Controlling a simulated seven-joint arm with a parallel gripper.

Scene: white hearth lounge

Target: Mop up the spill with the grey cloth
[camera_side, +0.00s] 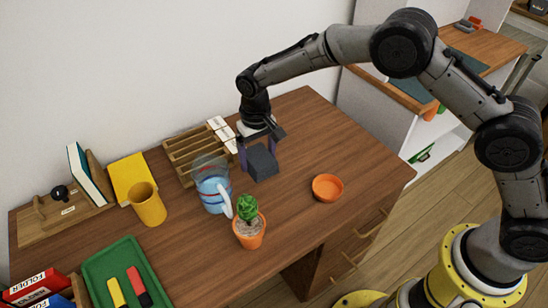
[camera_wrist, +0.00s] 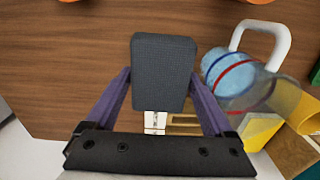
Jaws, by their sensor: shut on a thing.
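The grey cloth (camera_side: 262,163) is a dark, folded block held between the purple fingers of my gripper (camera_side: 258,148). In the wrist view the cloth (camera_wrist: 163,72) sits between the two fingers, which are shut on it. It is over the middle of the brown desk (camera_side: 300,135); I cannot tell whether its underside touches the wood. I can make out no spill on the bare wood in either view; the area under the cloth is hidden.
A clear jug with blue contents (camera_side: 213,190) stands close left of the cloth. A potted plant (camera_side: 249,228) is in front, an orange bowl (camera_side: 327,188) to the right. A wooden rack (camera_side: 180,153) and white cards (camera_side: 222,133) lie behind. Wood around the bowl is clear.

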